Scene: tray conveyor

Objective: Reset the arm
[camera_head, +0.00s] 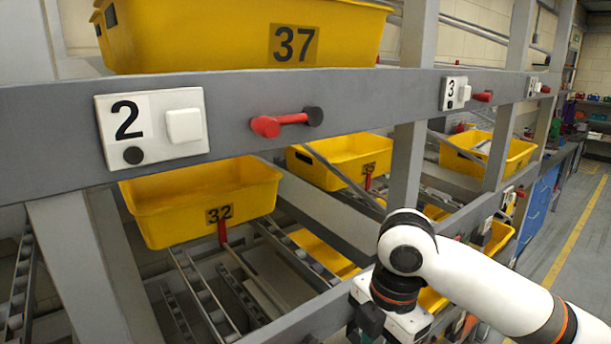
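My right arm (480,280) comes in from the lower right, white with black and orange joint rings. It bends at a round joint and points down to a white wrist part near the bottom centre. The fingers of my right gripper are not clearly visible at the lower edge, so I cannot tell whether it is open or shut. My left arm and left gripper do not show in this view. The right arm is in front of the lower rack rails and covers part of the lower yellow trays.
A grey rack beam (370,97) crosses the view, with a panel marked 2 (150,128) and a red handle (287,122). Yellow trays marked 37 (200,40) and 32 (160,222) sit on the rack. An open aisle (585,240) lies at the right.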

